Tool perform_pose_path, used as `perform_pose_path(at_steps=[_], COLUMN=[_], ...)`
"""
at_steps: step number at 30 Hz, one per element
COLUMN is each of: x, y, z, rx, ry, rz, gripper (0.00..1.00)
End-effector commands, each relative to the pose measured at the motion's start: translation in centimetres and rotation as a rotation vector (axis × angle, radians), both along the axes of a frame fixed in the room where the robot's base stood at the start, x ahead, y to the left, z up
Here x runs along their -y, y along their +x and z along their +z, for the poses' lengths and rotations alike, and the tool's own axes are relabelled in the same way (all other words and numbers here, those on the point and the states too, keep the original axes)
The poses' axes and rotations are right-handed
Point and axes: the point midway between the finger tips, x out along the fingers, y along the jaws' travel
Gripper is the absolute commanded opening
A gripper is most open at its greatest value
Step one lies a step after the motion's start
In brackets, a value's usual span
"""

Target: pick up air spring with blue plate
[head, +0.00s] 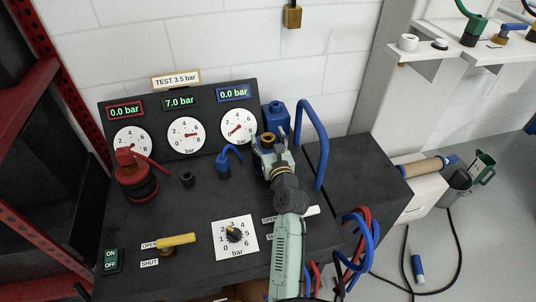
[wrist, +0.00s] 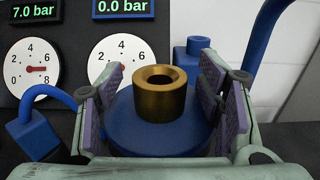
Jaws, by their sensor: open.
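The air spring with the blue plate shows in the wrist view as a round blue plate (wrist: 158,128) with a brass fitting (wrist: 160,93) upright on top. Its lower body is hidden below the plate. My gripper (wrist: 163,105) is open, with one purple-padded finger on each side of the plate and fitting. I cannot tell whether the pads touch the plate. In the head view my gripper (head: 272,158) is over the right part of the dark bench and mostly covers this air spring; its brass top (head: 268,137) shows there.
A red-topped air spring (head: 135,182) stands at the bench's left. A blue hose coupling (head: 226,162) is just left of my gripper. A blue block (head: 275,115) and an upright blue tube (head: 318,140) stand close behind and right. The gauge panel (head: 160,120) rises behind.

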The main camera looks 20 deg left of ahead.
Motion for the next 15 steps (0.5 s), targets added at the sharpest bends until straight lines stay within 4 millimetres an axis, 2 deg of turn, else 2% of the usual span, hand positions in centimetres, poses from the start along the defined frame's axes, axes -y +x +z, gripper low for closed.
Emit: perform_pose_path(at_steps=[2, 15], x=[0.01, 0.03], y=[-0.02, -0.04], z=[-0.01, -0.01], rx=[0.0, 0.0], ry=[0.0, 0.0], rz=[0.0, 0.0], gripper=[0.61, 0.32])
